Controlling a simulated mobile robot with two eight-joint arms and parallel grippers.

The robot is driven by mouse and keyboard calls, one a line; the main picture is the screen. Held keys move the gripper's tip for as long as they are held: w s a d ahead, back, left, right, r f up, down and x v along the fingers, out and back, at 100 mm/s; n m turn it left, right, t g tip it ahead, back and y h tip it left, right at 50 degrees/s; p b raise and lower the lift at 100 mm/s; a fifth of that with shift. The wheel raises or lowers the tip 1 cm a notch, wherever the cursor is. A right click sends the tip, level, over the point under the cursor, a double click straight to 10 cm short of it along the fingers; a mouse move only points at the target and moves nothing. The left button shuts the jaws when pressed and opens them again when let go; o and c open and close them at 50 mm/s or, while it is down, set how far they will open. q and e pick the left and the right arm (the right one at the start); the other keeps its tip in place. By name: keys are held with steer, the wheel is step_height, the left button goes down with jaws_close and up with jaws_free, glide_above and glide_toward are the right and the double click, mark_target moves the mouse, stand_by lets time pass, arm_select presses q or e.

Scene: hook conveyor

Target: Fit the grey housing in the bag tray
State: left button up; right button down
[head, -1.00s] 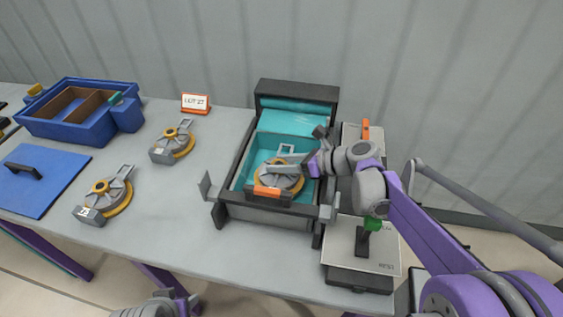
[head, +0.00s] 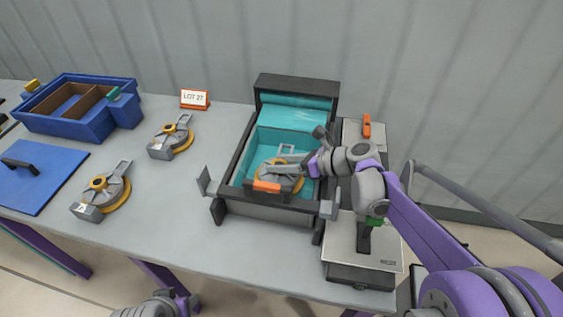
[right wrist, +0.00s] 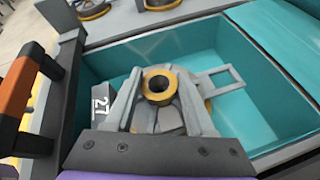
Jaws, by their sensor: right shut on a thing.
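The grey housing (right wrist: 140,108), with a yellow ring around a central hub and a label reading 27, is in the teal-lined bag tray (head: 249,160). My right gripper (head: 280,168) reaches in from the right and is shut on the housing at its hub, as the right wrist view (right wrist: 160,95) also shows. The housing's looped bracket (right wrist: 222,80) points toward the far side of the tray. Whether the housing touches the tray floor is hard to tell. My left gripper (head: 180,303) is only partly in view at the bottom edge, with its fingertips unclear.
Two similar housings lie on the table to the left, one near (head: 104,192) and one farther back (head: 172,138).

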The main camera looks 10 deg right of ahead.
steer(key=shift+f, duration=0.3)
steer(key=shift+c, duration=0.8)
jaws_free()
